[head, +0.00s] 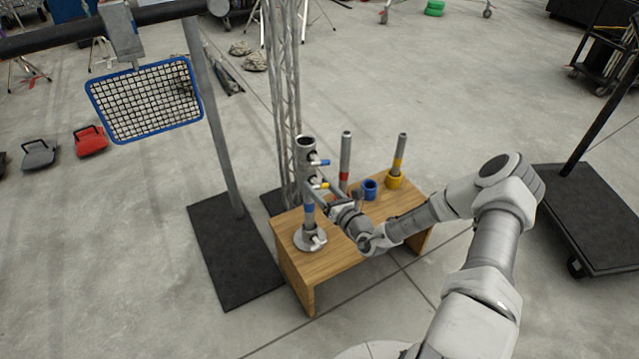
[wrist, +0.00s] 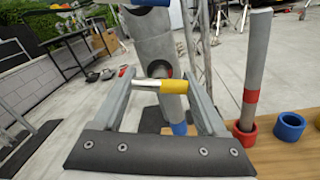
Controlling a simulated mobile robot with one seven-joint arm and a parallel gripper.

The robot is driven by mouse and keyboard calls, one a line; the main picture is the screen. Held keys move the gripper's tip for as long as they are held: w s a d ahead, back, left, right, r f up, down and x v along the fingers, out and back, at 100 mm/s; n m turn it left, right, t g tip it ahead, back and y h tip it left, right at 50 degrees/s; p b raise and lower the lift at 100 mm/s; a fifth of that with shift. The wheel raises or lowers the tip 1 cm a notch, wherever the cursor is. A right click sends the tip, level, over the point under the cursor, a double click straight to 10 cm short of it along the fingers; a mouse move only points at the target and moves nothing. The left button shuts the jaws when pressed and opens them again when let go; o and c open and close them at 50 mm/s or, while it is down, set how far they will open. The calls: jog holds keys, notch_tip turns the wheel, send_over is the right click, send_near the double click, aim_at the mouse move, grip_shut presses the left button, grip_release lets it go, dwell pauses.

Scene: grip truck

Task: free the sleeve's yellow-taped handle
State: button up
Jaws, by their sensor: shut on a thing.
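The sleeve (head: 304,150) is a grey tube on an upright post (head: 309,222) at the left end of a wooden bench. Its yellow-taped handle (head: 321,185) sticks out sideways; in the wrist view the handle (wrist: 173,86) is a short bar, pale at left and yellow at right. My gripper (head: 318,193) is at this handle. In the wrist view the bar spans between the fingers of my gripper (wrist: 162,86), which are shut on it. A blue-taped handle (head: 320,162) sits higher on the tube. The handle's inner end is hard to make out.
On the bench (head: 330,262) stand a red-banded pipe (head: 345,155), an empty blue cup (head: 370,188) and a yellow-banded pipe (head: 398,160) in a yellow cup. A lattice truss (head: 285,90) rises close behind the sleeve. A blue-framed mesh panel (head: 145,98) hangs at left.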

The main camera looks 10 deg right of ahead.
jog(key=o, duration=1.3)
jog(key=p+v, duration=0.3)
jog(key=v, duration=1.4)
jog(key=shift+s, duration=0.2)
